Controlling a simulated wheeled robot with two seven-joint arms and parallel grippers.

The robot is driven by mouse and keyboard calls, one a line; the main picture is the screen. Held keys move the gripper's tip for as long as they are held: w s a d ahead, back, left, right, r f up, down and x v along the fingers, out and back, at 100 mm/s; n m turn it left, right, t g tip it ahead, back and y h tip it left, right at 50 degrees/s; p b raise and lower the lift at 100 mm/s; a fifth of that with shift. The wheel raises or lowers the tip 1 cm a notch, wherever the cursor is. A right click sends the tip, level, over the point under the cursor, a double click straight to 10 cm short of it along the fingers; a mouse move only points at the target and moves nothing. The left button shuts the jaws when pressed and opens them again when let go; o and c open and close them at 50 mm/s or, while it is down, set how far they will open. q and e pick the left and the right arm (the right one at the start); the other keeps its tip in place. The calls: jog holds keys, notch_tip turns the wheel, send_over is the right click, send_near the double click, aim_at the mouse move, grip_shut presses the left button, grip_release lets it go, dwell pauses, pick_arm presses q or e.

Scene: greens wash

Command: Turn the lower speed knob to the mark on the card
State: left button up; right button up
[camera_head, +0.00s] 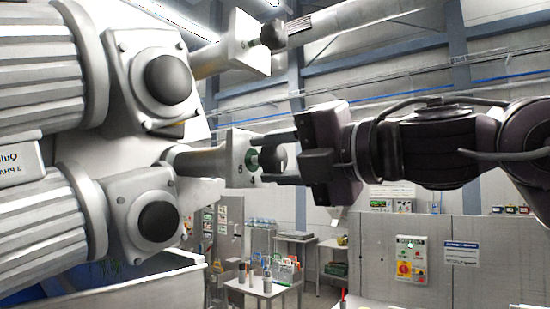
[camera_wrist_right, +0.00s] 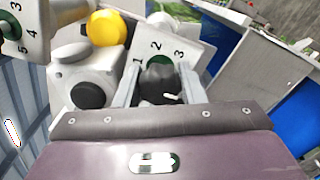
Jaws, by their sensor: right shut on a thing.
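My right gripper (camera_head: 268,160) comes in from the right, with one finger above and one below the knob. In the right wrist view the knob (camera_wrist_right: 160,80) sits between the fingers of the gripper (camera_wrist_right: 163,88), which is shut on it. Numbers 1, 2 and 3 show on the plate (camera_wrist_right: 178,45) there. A white line on the knob points lower right. I cannot pick out the card. My left gripper is not in view.
The upper knob (camera_head: 273,34) sits on a similar plate above. Large ribbed grey motors (camera_head: 40,60) fill the left. A yellow round part (camera_wrist_right: 106,28) is close by in the wrist view. A grey partition with a control panel (camera_head: 411,259) stands at the right.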

jog(key=o, duration=1)
jog(key=shift+d, duration=0.1)
jog(key=shift+s+d+f+b, duration=0.1)
jog(key=shift+s+d+b, duration=0.15)
jog(key=shift+b, duration=0.15)
jog(key=b+v, duration=0.3)
jog(key=v, duration=0.4)
jog(key=shift+w, duration=0.1)
